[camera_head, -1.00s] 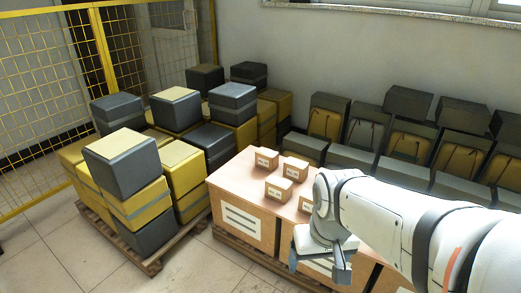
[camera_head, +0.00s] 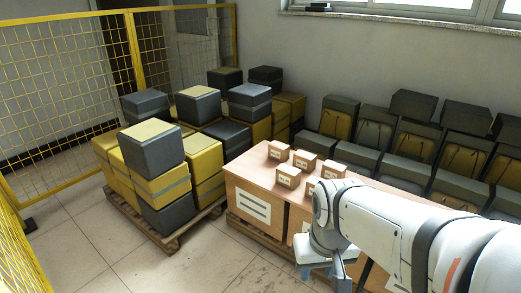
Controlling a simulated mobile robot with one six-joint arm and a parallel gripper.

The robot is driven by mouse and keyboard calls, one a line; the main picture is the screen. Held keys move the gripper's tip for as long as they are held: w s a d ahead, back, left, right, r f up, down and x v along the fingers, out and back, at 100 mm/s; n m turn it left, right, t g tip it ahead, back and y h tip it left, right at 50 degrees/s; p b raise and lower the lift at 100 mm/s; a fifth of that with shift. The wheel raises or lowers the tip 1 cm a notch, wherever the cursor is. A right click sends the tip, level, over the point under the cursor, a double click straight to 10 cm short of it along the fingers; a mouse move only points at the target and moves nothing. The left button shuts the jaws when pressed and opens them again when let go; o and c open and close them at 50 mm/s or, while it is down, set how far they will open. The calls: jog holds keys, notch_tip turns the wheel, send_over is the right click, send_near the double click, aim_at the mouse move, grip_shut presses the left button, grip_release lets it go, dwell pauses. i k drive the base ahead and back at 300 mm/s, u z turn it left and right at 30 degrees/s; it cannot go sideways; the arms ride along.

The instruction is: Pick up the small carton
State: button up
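Several small brown cartons with white labels stand upright on top of large cardboard boxes (camera_head: 249,207). One small carton (camera_head: 278,150) is at the back left, another (camera_head: 304,160) is right of it, and a third (camera_head: 288,177) is at the front left. A further carton (camera_head: 333,169) is at the right, and one (camera_head: 311,188) is partly hidden by my arm. My gripper (camera_head: 324,275) points down in front of the large boxes, to the near side of the cartons. Its fingers look apart, with nothing seen between them.
Stacked grey and yellow cases (camera_head: 160,188) stand on a wooden pallet (camera_head: 166,238) at the left. More dark and yellow cases (camera_head: 373,133) line the back wall. A yellow mesh fence (camera_head: 60,85) closes the left side. Tiled floor (camera_head: 110,265) is clear at the front left.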

aim_at(288, 176)
jog(key=u, duration=0.9)
jog(key=i, duration=2.2)
jog(key=z, duration=2.2)
jog(key=i, duration=0.5)
jog(key=z, duration=0.1)
